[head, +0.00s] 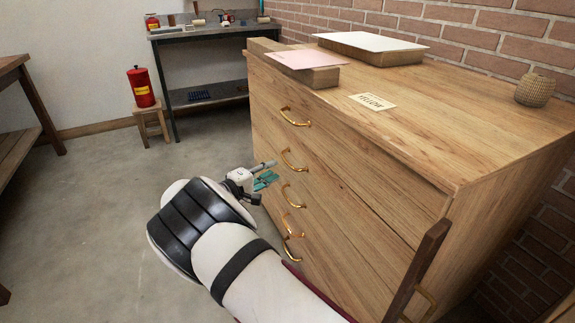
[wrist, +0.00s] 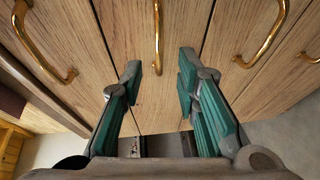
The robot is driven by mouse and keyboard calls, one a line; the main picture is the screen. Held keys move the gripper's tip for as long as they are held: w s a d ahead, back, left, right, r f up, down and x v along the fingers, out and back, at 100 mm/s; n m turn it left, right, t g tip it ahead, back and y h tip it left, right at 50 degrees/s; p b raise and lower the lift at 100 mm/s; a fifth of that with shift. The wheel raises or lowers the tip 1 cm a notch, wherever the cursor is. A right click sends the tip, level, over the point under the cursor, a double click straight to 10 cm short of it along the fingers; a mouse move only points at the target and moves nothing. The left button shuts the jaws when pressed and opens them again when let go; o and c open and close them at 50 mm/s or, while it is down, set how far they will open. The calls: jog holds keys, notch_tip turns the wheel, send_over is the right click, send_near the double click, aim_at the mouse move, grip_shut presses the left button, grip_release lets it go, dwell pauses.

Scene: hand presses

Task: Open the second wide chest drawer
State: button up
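The wide wooden chest (head: 350,155) stands at the right in the head view, with a column of brass handles on its front. The second handle from the top (head: 292,160) is on a drawer whose front looks flush with the others. My gripper (head: 266,178) is in front of the chest, near the second and third handles. In the wrist view, my gripper (wrist: 160,66) is open, with green-padded fingers spread. A brass handle (wrist: 157,30) appears between and beyond the fingertips, with no visible contact. It appears to be the second handle.
Other handles flank it in the wrist view (wrist: 40,45), (wrist: 265,35). A pink sheet on a box (head: 306,62), a card (head: 372,102) and a woven pot (head: 535,91) are on the chest top. A red canister (head: 141,87) stands on a stool.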

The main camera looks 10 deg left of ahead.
aim_at(287, 162)
jog(key=b+x, duration=0.2)
jog(key=x, duration=0.6)
grip_shut()
